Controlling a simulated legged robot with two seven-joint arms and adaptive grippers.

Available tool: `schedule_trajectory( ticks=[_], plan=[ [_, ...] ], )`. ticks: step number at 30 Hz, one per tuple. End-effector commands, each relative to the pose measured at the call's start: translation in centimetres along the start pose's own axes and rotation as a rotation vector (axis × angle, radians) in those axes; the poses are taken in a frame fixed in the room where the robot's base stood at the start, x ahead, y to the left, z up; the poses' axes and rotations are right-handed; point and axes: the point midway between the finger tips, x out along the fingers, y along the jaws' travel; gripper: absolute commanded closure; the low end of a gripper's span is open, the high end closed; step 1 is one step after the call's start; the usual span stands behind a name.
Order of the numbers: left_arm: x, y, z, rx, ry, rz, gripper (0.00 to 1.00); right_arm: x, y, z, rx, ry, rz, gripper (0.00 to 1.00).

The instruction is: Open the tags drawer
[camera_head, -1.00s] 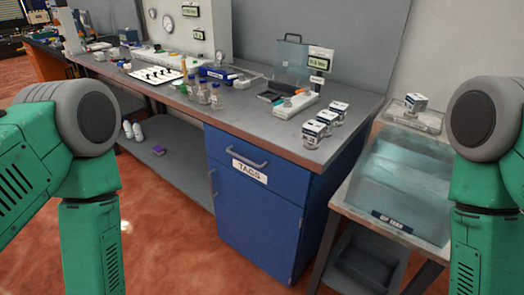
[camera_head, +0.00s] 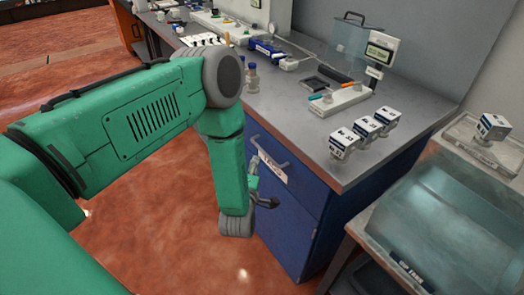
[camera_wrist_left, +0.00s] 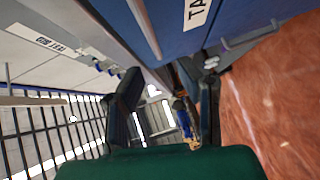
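The blue tags drawer (camera_head: 288,188) is at the top of the blue cabinet under the bench, and its front looks closed. Its white TAGS label (camera_head: 272,166) is partly covered by my left arm. The grey drawer handle (camera_head: 279,158) runs along the front near the label. In the left wrist view, the blue front (camera_wrist_left: 176,30) with part of the label (camera_wrist_left: 196,12) is at the top. My left gripper (camera_head: 258,188) is in front of the cabinet, apart from the handle. Its two dark fingers (camera_wrist_left: 165,100) are spread with nothing between them. My right gripper is out of view.
The bench top (camera_head: 300,130) above holds several white boxes (camera_head: 345,141), a white device (camera_head: 340,98) and bottles (camera_head: 252,75). A clear-lidded bin (camera_head: 430,215) stands close on the right. The red floor (camera_head: 150,215) before the cabinet is free.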

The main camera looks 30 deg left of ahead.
Motion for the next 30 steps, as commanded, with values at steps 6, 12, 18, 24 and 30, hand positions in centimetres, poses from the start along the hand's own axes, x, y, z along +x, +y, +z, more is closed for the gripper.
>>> schedule_trajectory(
  ticks=[6,12,18,24,30],
  plan=[
    [4.5,0.2,0.4,0.002,-0.001,0.005,0.69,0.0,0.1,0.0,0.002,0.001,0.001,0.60],
    [7.5,-0.2,-0.2,-0.004,-0.003,0.000,0.69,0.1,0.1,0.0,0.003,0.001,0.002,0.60],
    [8.5,-0.3,-0.5,-0.006,-0.004,-0.004,0.69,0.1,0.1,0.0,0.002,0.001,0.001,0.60],
    [8.3,0.0,0.1,0.000,-0.004,-0.001,0.69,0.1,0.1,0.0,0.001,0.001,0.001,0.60],
    [8.1,0.1,0.4,0.004,-0.004,-0.001,1.00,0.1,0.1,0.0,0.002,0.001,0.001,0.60]
  ],
)
